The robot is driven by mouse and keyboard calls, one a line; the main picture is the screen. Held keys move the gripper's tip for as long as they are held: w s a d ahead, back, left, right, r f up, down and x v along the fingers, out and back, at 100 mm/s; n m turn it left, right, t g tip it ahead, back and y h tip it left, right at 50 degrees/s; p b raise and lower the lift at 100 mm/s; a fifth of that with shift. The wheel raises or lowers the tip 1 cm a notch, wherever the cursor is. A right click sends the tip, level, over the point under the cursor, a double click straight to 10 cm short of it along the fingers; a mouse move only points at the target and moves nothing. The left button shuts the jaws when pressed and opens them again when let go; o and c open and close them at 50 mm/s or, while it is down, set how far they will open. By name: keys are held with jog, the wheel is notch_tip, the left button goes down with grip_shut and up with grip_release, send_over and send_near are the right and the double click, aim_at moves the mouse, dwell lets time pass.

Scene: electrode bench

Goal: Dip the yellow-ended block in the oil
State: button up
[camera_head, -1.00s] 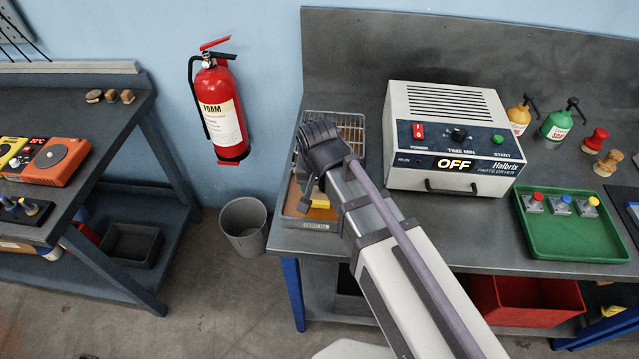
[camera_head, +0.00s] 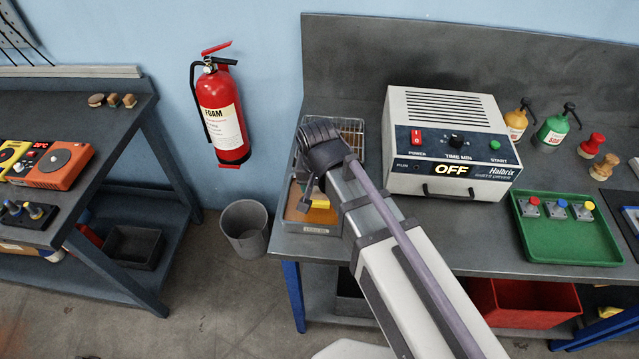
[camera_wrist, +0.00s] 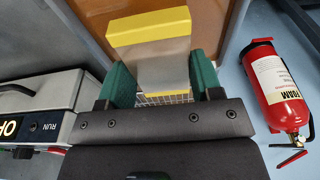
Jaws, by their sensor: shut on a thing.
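My gripper (camera_wrist: 163,88) is shut on the yellow-ended block (camera_wrist: 163,66), a grey block between two green fingers in the wrist view. Its wide yellow end (camera_wrist: 148,27) points away from my gripper; a yellow strip also shows at its near side. In the head view my gripper is mostly hidden by my arm, and a bit of yellow (camera_head: 319,202) shows below it over the brown oil tray (camera_head: 303,228) at the bench's left end. Brown oil (camera_wrist: 118,10) lies behind the block in the wrist view. I cannot tell whether the block touches the oil.
A wire rack (camera_head: 352,128) stands behind the tray. A parts dryer (camera_head: 450,145) reading OFF is to the right, then a green tray (camera_head: 565,245) with several knobbed pieces. A fire extinguisher (camera_head: 222,110) hangs on the wall; a grey bin (camera_head: 245,228) stands on the floor.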

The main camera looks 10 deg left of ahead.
dwell(0.3)
notch_tip(320, 180, up, 5)
jog(key=p, duration=0.5)
jog(key=shift+r, duration=0.15)
